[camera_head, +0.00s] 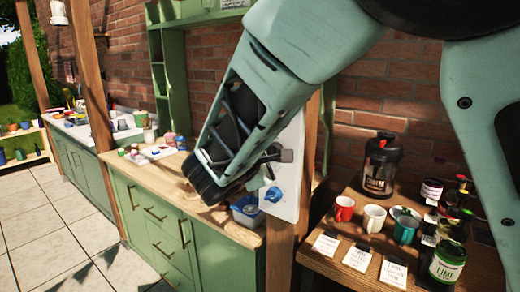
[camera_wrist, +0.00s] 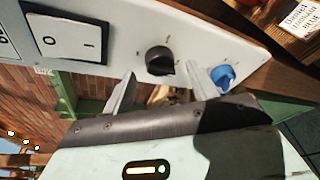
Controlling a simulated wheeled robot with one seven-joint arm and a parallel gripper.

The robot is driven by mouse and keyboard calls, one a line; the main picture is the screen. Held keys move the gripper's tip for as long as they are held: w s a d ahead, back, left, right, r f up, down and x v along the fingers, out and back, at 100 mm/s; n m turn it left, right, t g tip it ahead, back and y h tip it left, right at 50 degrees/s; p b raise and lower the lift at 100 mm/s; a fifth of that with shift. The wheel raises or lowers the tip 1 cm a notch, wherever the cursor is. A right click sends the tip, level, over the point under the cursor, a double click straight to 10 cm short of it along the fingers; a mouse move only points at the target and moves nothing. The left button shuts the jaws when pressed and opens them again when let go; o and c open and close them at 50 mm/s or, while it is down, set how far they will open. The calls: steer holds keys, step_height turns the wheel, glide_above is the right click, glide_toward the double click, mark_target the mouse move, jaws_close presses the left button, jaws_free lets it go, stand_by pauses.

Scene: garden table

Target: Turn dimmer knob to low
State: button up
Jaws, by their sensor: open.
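A white control panel (camera_wrist: 205,45) stands mounted on a wooden post; it also shows in the head view (camera_head: 291,190). I cannot tell which knob is the dimmer. My gripper (camera_wrist: 163,92) is open and empty, its fingers pointing at the panel on either side of the black knob, apparently short of it. The right finger is close beside the blue knob. In the head view my gripper (camera_head: 274,166) hides the panel's left part; the blue knob (camera_head: 273,194) shows below it.
A green cabinet with a wooden counter (camera_head: 172,178) lies left of the post (camera_head: 279,250), with a blue container (camera_head: 246,211) close by. A wooden table at right holds mugs (camera_head: 374,217), a black jar (camera_head: 381,163), labelled cards (camera_head: 357,258) and a green tin (camera_head: 447,262). A brick wall stands behind.

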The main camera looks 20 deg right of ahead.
mark_target(274, 152)
steer(key=shift+x, duration=1.2)
steer(key=c, duration=1)
